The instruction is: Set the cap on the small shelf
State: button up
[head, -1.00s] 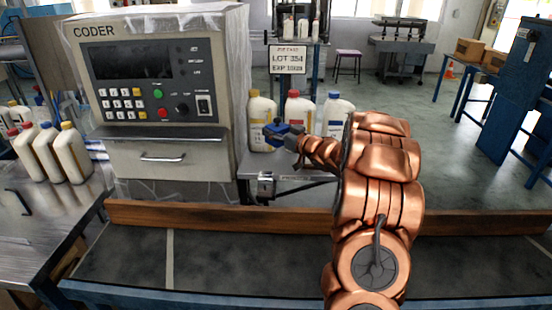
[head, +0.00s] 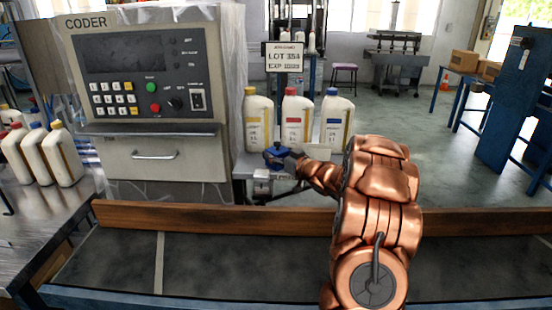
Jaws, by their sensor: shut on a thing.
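The small shelf (head: 241,168) is the grey surface right of the coder, below the three bottles. My gripper is low over its front part. I cannot tell whether the cap touches the shelf. My wrist and arm hide part of the shelf's right side.
White bottles with yellow (head: 259,122), red (head: 297,122) and blue (head: 336,122) caps stand in a row behind my gripper. The coder (head: 150,95) stands close on the left. A wooden rail (head: 200,217) and dark conveyor belt (head: 110,262) run in front.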

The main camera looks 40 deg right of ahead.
jog(key=shift+f, duration=0.1)
jog(key=o, duration=0.8)
jog(key=shift+o, duration=0.2)
jog(key=shift+s+d+b, duration=0.1)
jog(key=shift+s+d, duration=0.1)
jog(key=shift+s, duration=1.05)
jog(key=shift+s+d+b, duration=0.15)
jog(key=shift+s, duration=1.05)
jog(key=shift+s+d+b, duration=0.1)
jog(key=shift+s+d, duration=0.1)
jog(key=shift+s, duration=1.05)
jog(key=shift+r, duration=0.2)
